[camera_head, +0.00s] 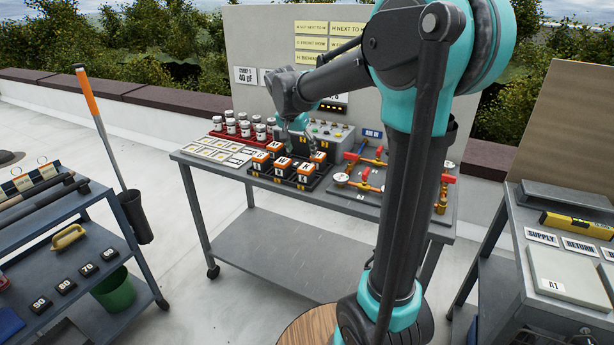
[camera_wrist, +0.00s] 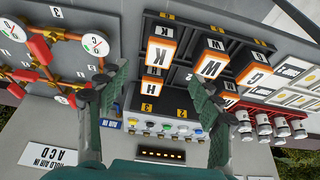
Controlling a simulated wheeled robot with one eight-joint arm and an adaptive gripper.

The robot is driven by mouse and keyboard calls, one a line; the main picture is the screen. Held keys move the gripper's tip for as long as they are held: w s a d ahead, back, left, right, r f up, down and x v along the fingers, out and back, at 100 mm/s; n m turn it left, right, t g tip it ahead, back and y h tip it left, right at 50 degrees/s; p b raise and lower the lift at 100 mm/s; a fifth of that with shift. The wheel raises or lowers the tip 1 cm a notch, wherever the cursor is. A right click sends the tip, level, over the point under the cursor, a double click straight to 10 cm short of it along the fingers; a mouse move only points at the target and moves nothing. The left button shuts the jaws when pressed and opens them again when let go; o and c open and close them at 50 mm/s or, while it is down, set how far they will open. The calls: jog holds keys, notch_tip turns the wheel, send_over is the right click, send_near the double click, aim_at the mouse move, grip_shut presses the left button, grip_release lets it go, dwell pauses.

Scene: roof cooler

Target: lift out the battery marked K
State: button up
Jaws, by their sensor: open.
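The battery marked K (camera_wrist: 155,57) has an orange and white top end. It stands in a black rack (camera_wrist: 182,77), in the row farther from my gripper's base in the wrist view. In the head view it appears at the right end of the front row (camera_head: 305,170). My gripper (camera_wrist: 157,88) is open, its two fingers apart, with nothing seen between their tips. In the head view it hangs over the rear of the rack (camera_head: 297,140), partly hidden by the arm. I cannot tell its exact height above the batteries.
Batteries marked M (camera_wrist: 210,68) and G (camera_wrist: 258,57) stand beside K; one marked H (camera_wrist: 150,85) stands behind it.

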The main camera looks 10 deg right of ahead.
aim_at(306, 168)
jog(key=x, duration=1.1)
jog(key=shift+s+a+f, duration=0.1)
jog(key=shift+f, duration=0.2)
grip_shut()
jog(key=shift+r, duration=0.1)
